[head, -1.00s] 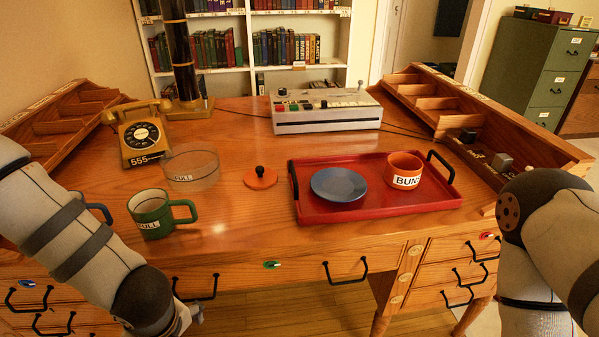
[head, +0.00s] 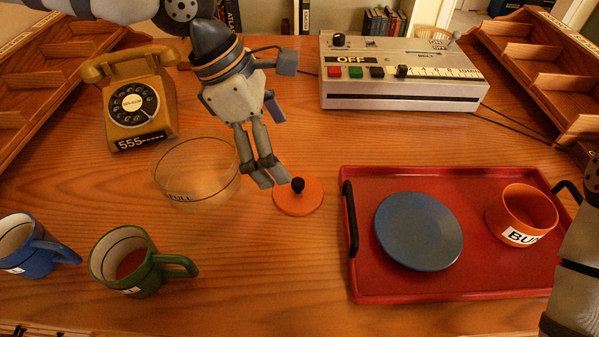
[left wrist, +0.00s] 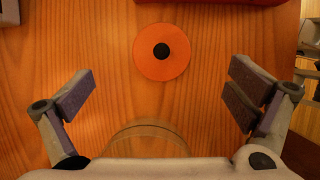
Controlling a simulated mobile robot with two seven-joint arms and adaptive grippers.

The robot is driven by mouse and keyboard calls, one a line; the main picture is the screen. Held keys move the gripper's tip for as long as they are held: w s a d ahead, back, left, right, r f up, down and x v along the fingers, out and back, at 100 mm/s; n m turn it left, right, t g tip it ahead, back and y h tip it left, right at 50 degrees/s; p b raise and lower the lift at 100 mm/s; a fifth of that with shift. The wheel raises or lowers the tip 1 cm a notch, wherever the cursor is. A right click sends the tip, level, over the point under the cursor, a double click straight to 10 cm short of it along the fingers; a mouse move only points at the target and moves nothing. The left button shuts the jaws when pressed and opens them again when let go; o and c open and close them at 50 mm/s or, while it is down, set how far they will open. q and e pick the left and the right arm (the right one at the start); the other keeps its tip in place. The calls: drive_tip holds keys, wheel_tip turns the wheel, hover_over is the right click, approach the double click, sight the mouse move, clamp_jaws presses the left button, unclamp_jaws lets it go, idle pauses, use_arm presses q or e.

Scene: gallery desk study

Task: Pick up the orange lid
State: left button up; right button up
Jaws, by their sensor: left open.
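The orange lid (head: 298,201) is a flat round disc with a black knob, lying on the wooden desk between the glass bowl and the red tray. It also shows in the left wrist view (left wrist: 176,58), above the middle of the picture. My left gripper (head: 266,176) is above the desk just left of the lid in the head view, pointing down. In the left wrist view its fingers (left wrist: 160,98) are spread wide with nothing between them, and the lid lies beyond them. My right gripper is not in view; only part of my right arm shows at the right edge.
A clear glass bowl (head: 168,190) stands left of the lid. A red tray (head: 360,283) holds a blue plate (head: 418,231) and an orange bowl (head: 522,211). Green (head: 128,264) and blue (head: 30,248) mugs, a telephone (head: 140,100) and a grey machine (head: 400,92) surround bare desk.

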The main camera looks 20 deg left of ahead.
sight(296, 182)
use_arm(q)
drive_tip(key=x, duration=0.9)
drive_tip(key=shift+s+a+f+b, duration=0.1)
drive_tip(key=shift+s+f+b, duration=0.1)
drive_tip(key=shift+f+b, duration=0.15)
drive_tip(key=shift+a+r, duration=0.1)
drive_tip(key=c, duration=1.8)
